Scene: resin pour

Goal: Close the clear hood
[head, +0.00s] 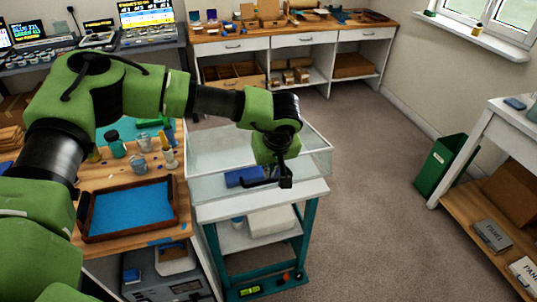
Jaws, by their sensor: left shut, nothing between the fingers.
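The clear hood (215,152) is a see-through, box-like cover with pale edges on the white-topped cart in the middle of the head view. My arm covers part of it, and I cannot tell how far its panel stands open. A blue block-like thing (240,177) shows at the hood, behind its clear front. My left gripper (286,182) is shut and empty, pointing down at the front right part of the hood. A dark bar (258,184) lies just left of its fingertips; whether they touch is unclear. My right gripper is not in view.
A wooden bench with a blue-lined tray (130,208), bottles and cups stands left of the cart (262,206). A white shelf unit (290,45) is at the back. A green bin (440,165) and white table (500,128) stand right. The floor between is clear.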

